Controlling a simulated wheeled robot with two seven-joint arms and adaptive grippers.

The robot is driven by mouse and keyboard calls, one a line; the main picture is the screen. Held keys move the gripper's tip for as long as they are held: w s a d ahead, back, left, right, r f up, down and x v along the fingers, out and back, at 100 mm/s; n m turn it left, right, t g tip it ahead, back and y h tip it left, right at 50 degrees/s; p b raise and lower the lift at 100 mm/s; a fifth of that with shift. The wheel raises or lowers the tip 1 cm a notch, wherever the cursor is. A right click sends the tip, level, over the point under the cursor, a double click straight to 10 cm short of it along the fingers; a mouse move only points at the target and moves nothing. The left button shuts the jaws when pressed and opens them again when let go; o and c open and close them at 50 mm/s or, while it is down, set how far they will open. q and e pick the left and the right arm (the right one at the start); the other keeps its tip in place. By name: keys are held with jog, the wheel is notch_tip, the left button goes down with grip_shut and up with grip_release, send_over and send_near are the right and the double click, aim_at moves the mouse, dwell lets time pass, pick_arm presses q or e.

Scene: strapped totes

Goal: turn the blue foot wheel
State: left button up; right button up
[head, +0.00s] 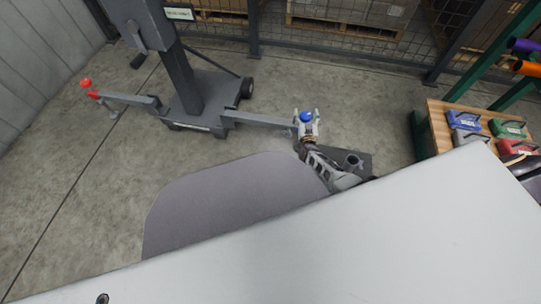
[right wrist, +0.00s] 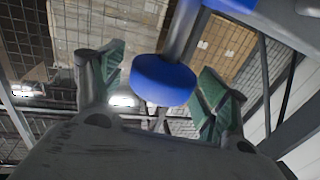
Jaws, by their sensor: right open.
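The blue foot wheel (head: 306,117) sits at the end of the right outrigger arm (head: 258,119) of a grey machine stand. My right gripper (head: 307,116) is at the blue wheel, with its fingers on either side of it. In the right wrist view the blue wheel (right wrist: 163,80) hangs between the two green-padded fingers (right wrist: 160,85), with a visible gap to each. The gripper is open. A red foot wheel (head: 87,84) is at the end of the left outrigger. My left gripper is not in view.
The stand's column (head: 178,75) and wheeled base (head: 205,95) rise left of my right arm. A wooden-topped bench (head: 440,125) with coloured items is at the right. A mesh fence with pallets lies behind. Concrete floor is clear at the left.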

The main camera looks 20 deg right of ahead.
jog(key=shift+n+t+y+b, duration=0.4)
jog(key=shift+n+y, duration=0.7)
jog(key=shift+y, duration=0.6)
jog(key=shift+n+y+b, duration=0.8)
jog(key=shift+n+y, duration=0.4)
jog(key=shift+y, duration=0.5)
jog(key=shift+s+p, duration=0.85)
jog(key=shift+s, duration=0.55)
jog(key=s+p, duration=0.5)
jog(key=s, duration=0.6)
jog(key=a+f+g+y, duration=0.1)
jog(key=a+g+y, duration=0.15)
jog(key=a, duration=1.05)
jog(key=s+a+r+n+g, duration=0.1)
jog(key=s+a+r+g, duration=0.1)
jog(key=a, duration=0.3)
jog(key=s+a+r+n+g, duration=0.1)
jog(key=a+r+g, duration=0.2)
jog(key=a, duration=0.3)
jog(key=shift+s+g+y, duration=0.35)
jog(key=shift+s+y, duration=0.05)
jog(key=shift+y, duration=0.05)
